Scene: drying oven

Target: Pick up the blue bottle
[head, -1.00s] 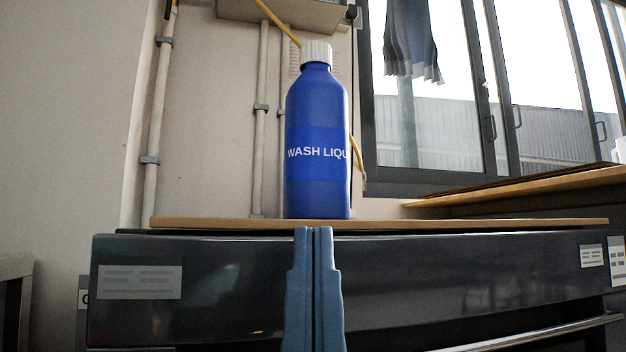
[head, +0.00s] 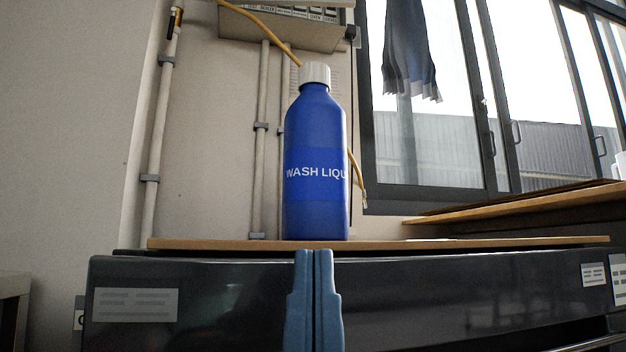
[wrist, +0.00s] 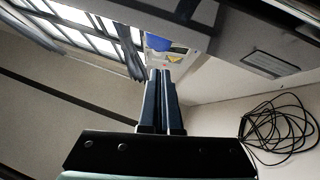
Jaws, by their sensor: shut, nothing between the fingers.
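The blue bottle (head: 316,205) has a white cap and the label "WASH LIQU". It stands upright on a thin wooden board (head: 420,244) on top of the dark oven (head: 230,285) in the head view. My gripper (head: 313,253) is shut and empty. It shows in front of the oven, with its fingertips just below the bottle's base in the picture and apart from the bottle. The wrist view also shows the closed fingers (wrist: 160,73), with a blue patch beyond the tips, probably part of the bottle (wrist: 158,43).
A wooden counter (head: 520,205) adjoins at the right, by the window (head: 430,100). A yellow cable (head: 262,28) hangs from a wall box (head: 290,30) behind the bottle. Pipes (head: 155,140) run up the wall. A coiled black cable (wrist: 277,128) shows in the wrist view.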

